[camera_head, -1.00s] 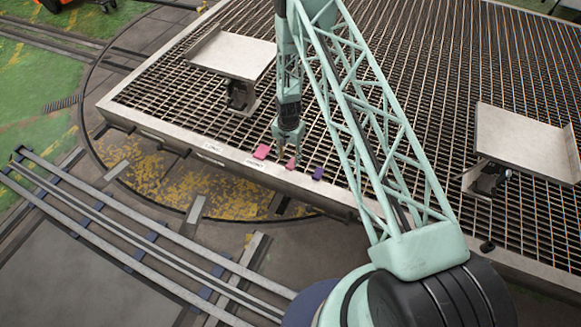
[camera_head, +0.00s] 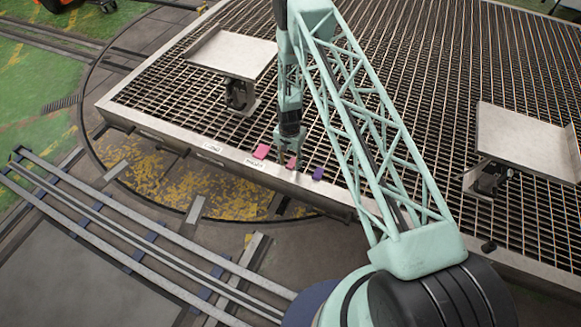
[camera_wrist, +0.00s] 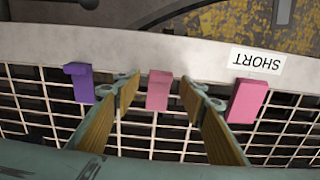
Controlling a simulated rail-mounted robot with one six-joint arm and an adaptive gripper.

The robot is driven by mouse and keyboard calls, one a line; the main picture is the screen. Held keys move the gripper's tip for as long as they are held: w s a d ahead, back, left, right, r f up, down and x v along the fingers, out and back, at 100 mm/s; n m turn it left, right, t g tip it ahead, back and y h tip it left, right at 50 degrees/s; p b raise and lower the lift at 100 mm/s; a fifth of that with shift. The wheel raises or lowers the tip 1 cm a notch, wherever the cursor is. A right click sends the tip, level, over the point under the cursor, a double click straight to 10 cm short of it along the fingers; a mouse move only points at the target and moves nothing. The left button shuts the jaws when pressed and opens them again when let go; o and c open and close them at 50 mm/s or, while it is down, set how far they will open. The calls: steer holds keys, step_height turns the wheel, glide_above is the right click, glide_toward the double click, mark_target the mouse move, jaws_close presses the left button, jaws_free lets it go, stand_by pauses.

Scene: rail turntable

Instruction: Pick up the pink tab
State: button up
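Two pinkish tabs and one purple tab stand in a row by the front edge of the grating. The duller pink tab (camera_wrist: 158,90) is in the middle; it also shows in the head view (camera_head: 291,162). The brighter pink tab (camera_wrist: 247,101) is to its right in the wrist view and at left in the head view (camera_head: 261,151). My gripper (camera_wrist: 158,92) is open, one finger on each side of the duller pink tab, with gaps visible on both sides. Its fingertips also show over that tab in the head view (camera_head: 290,152).
The purple tab (camera_wrist: 80,83) stands just outside one finger. A white label reading SHORT (camera_wrist: 255,63) is on the metal rim (camera_wrist: 190,48). Two tilted plates on stands, at left (camera_head: 232,54) and right (camera_head: 527,142), rise above the grating.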

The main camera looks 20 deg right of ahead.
steer(key=shift+f, duration=0.75)
steer(key=shift+c, duration=0.4)
steer(key=c, duration=0.9)
steer(key=shift+r, duration=0.1)
steer(key=shift+r, duration=1.05)
steer(key=shift+s+r+p, duration=0.25)
steer(key=shift+r+p, duration=0.2)
steer(key=shift+r, duration=0.25)
steer(key=s, duration=0.5)
steer(key=s+r+p, duration=0.1)
steer(key=s, duration=0.9)
steer(key=shift+s+r+p, duration=0.15)
steer(key=shift+s+p, duration=0.1)
steer(key=shift+p, duration=0.15)
